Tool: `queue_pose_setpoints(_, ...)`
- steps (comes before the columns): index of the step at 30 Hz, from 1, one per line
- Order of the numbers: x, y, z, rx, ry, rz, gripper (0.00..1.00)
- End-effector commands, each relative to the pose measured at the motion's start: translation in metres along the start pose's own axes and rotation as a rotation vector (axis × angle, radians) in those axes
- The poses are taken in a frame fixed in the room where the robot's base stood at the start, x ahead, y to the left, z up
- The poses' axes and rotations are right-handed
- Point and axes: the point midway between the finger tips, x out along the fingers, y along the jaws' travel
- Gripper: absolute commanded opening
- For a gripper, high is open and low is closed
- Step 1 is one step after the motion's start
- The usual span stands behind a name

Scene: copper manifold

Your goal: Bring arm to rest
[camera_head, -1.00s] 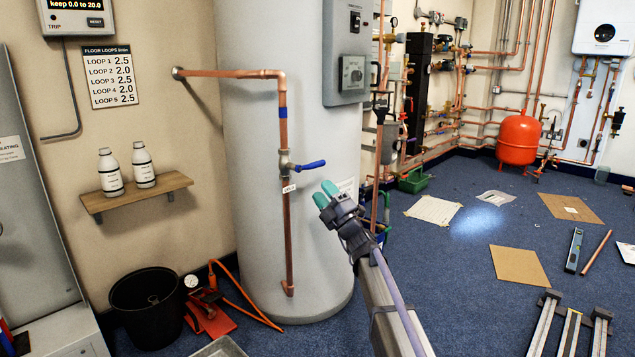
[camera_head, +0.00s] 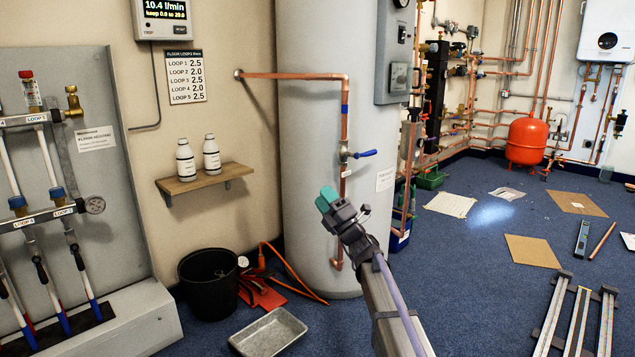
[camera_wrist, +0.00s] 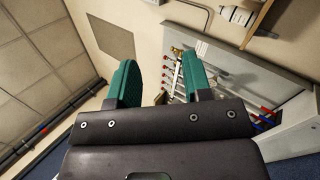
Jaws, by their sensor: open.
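My gripper (camera_head: 327,199) has teal fingers and is raised in front of the lower part of the grey cylinder (camera_head: 312,150) in the head view. In the wrist view my gripper (camera_wrist: 158,85) shows its two teal fingers apart, with nothing between them. Beyond the fingers are a bare wall and the grey manifold panel (camera_wrist: 230,60), seen tilted. The arm reaches up from the bottom of the head view.
The blue-handled valve (camera_head: 362,154) is on the copper pipe just above my gripper. A shelf (camera_head: 205,180) with two white bottles, a black bucket (camera_head: 208,284) and a metal tray (camera_head: 268,333) are to the left. Rails (camera_head: 578,320) lie at right.

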Motion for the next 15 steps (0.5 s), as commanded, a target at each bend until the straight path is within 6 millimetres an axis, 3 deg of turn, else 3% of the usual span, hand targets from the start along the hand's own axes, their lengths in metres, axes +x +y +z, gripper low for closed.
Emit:
queue_pose_setpoints(8,-0.021,-0.009,-0.057,-0.691,0.296,-0.031,0.45)
queue_pose_setpoints(11,-0.041,-0.012,-0.088,-1.012,0.484,-0.007,0.45)
queue_pose_setpoints(14,-0.076,-0.012,-0.124,-1.391,0.764,0.077,0.45)
queue_pose_setpoints(15,-0.097,-0.011,-0.139,-1.554,0.911,0.143,0.45)
